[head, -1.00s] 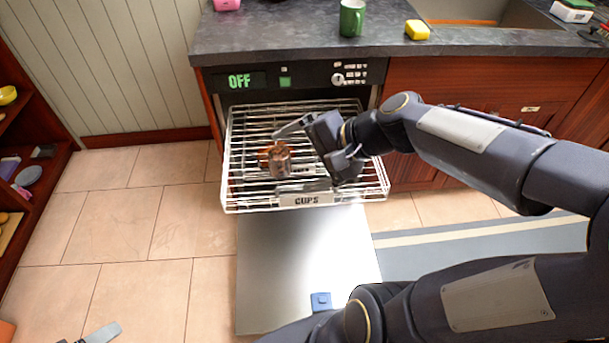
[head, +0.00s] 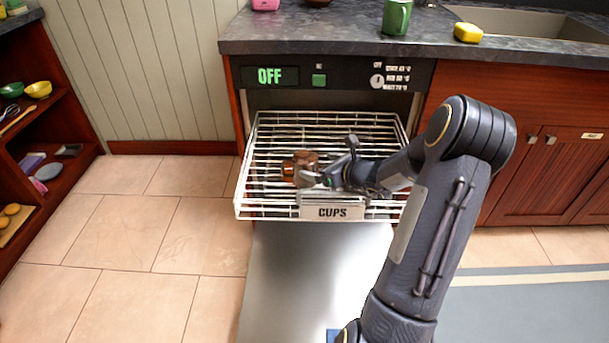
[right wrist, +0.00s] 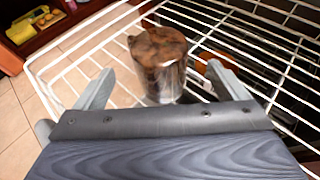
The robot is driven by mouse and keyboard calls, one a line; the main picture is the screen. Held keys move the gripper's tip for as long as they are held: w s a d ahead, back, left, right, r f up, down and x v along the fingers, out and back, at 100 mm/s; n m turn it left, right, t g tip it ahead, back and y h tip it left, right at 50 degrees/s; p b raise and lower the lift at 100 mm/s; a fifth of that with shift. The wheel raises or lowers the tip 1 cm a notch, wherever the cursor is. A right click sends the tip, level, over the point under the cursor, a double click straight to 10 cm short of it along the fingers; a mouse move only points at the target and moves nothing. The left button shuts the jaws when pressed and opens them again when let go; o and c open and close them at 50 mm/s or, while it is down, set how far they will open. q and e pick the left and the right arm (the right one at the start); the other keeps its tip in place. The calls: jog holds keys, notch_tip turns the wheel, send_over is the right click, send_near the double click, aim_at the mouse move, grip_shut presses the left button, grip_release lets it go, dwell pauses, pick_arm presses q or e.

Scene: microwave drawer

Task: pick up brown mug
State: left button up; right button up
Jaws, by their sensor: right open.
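The brown mug (head: 299,168) sits in the pulled-out white wire rack of the dishwasher, left of my right gripper. In the right wrist view the mug (right wrist: 160,62) looks dark brown on top with a glossy, see-through-looking side, and it lies ahead between the two spread fingers. My right gripper (head: 330,166) is open and low over the rack, close to the mug; it also shows in the right wrist view (right wrist: 155,90). Whether a finger touches the mug is unclear. My left gripper is not in view.
The wire rack (head: 240,200) has raised wire sides and a front plate (head: 332,212) marked CUPS. The open steel door (head: 300,275) lies below it. Open shelves stand at left.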

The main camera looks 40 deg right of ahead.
aim_at(305, 161)
jog(key=x, duration=0.2)
jog(key=shift+w+f, duration=0.25)
jog(key=shift+f, duration=0.05)
jog(key=b+x, duration=0.1)
jog(key=x, duration=0.4)
jog(key=shift+r, duration=0.1)
jog(key=c, duration=1.4)
jog(key=shift+o, duration=0.2)
jog(key=shift+r, duration=0.15)
